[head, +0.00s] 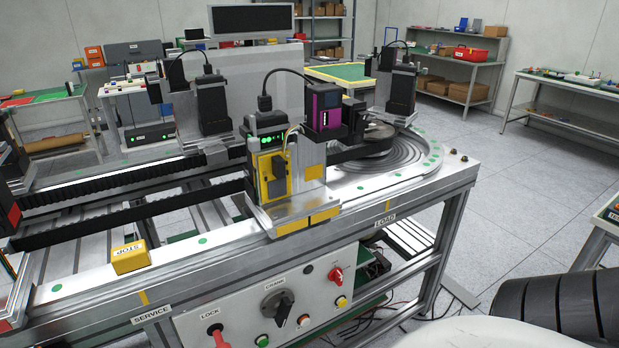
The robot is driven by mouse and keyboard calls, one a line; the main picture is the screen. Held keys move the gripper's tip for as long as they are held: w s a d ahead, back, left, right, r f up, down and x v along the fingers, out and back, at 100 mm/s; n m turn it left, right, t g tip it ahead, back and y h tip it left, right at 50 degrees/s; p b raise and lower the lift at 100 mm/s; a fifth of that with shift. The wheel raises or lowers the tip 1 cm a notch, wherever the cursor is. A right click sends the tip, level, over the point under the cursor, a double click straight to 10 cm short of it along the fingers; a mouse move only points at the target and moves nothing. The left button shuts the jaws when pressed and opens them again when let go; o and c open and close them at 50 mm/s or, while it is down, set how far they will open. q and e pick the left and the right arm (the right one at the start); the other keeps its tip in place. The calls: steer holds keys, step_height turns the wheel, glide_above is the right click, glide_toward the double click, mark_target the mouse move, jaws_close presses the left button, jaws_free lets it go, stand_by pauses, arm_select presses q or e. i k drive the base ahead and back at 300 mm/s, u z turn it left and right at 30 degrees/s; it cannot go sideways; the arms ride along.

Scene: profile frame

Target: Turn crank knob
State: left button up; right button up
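The crank knob (277,303) is a dark grey rotary knob under a CRANK label. It sits on the pale front panel (236,324) below the machine's front edge. A red LOCK knob (217,337) is to its lower left and a red rotary knob (336,276) to its upper right. Small green, orange and yellow buttons (262,340) sit below and to the right of the crank knob. Neither of my grippers is in view, and nothing touches the crank knob.
A yellow STOP block (131,257) stands on the machine's front rail. A yellow and grey carriage (285,190) sits above the panel. Cables hang below the machine's right side. The grey floor (490,220) to the right is open, with benches beyond.

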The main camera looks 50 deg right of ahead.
mark_target(277, 306)
steer(key=z, duration=1.35)
